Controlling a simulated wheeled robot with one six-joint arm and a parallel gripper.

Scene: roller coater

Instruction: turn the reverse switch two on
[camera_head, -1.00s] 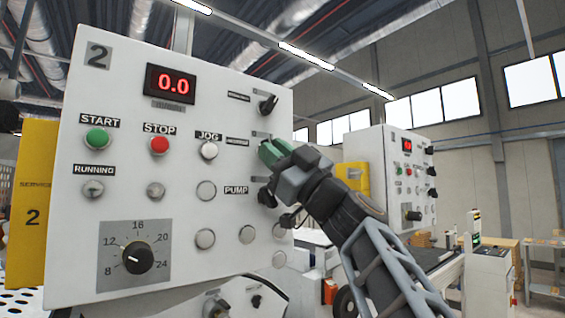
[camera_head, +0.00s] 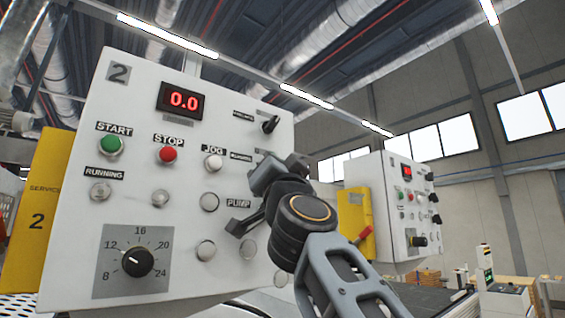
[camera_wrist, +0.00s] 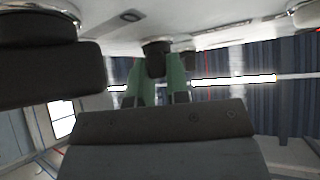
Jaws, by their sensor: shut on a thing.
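The white control panel marked 2 (camera_head: 75,205) fills the left half of the head view. A black switch (camera_head: 270,124) stands at its upper right. A second small label (camera_head: 241,156) sits below it, too small to read; the switch beside it is hidden by my gripper. In the wrist view my gripper (camera_wrist: 157,75) has its green fingers on either side of a black knob (camera_wrist: 155,60) and is shut on it. The fingers are hidden in the head view, so the knob's exact turn cannot be told.
Start (camera_head: 111,146), stop (camera_head: 167,155) and jog (camera_head: 213,163) buttons lie left of my gripper. A dial (camera_head: 138,262) is at the lower left. The display (camera_head: 182,100) reads 0.0. A similar panel (camera_head: 372,210) stands behind to the right.

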